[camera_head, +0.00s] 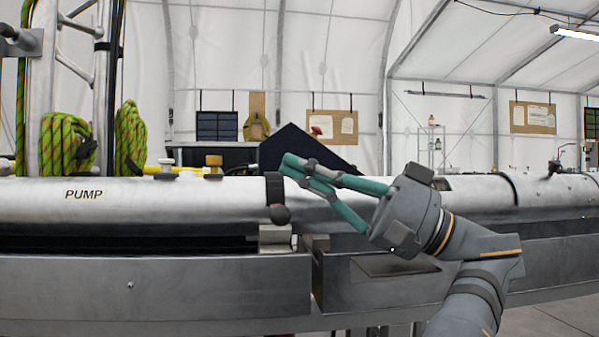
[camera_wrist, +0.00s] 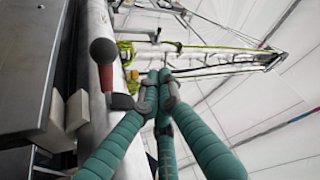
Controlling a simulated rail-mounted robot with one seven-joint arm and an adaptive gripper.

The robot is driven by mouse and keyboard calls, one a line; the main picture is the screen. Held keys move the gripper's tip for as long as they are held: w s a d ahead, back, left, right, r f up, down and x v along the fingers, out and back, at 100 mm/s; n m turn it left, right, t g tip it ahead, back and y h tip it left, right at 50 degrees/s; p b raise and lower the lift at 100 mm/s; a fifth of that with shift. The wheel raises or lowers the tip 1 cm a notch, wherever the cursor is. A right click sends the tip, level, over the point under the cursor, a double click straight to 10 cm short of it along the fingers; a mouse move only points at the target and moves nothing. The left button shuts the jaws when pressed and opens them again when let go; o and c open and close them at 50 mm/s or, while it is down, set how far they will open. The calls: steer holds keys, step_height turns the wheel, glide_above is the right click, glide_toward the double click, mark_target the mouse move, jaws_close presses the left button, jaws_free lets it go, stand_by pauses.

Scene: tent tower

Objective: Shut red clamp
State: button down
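The clamp on the silver pipe shows in the wrist view as a short red lever (camera_wrist: 105,76) with a dark round knob at its end, rising from the pipe at the left. In the head view its dark knob (camera_head: 280,214) hangs at the front of the pipe below a black band (camera_head: 274,188); little red shows there. My gripper (camera_head: 296,166) is just right of and above the knob, in front of the pipe. Its teal fingers come together at the tips (camera_wrist: 158,82), with nothing visible between them. It looks apart from the lever; depth is hard to judge.
The pipe marked PUMP (camera_head: 84,195) runs across the view above a grey metal trough (camera_head: 150,290). Green rope coils (camera_head: 66,145) hang on a frame at the left. A dark angled panel (camera_head: 300,150) stands behind my fingers. Tent walls are beyond.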

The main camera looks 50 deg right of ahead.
stand_by(0.3)
step_height(320, 180, up, 5)
steer(key=p, duration=0.4)
steer(key=s+d+f+b, duration=0.3)
steer(key=s+d+f, duration=0.3)
steer(key=d, duration=0.1)
steer(key=shift+s, duration=0.2)
steer(key=w+a+r+p, duration=0.3)
steer(key=w+a+r, duration=0.2)
steer(key=w+a, duration=0.15)
steer(key=shift+a+f+b, duration=0.15)
steer(key=shift+f+b, duration=0.85)
steer(key=shift+a+f+b, duration=0.1)
steer(key=shift+f+b, duration=0.85)
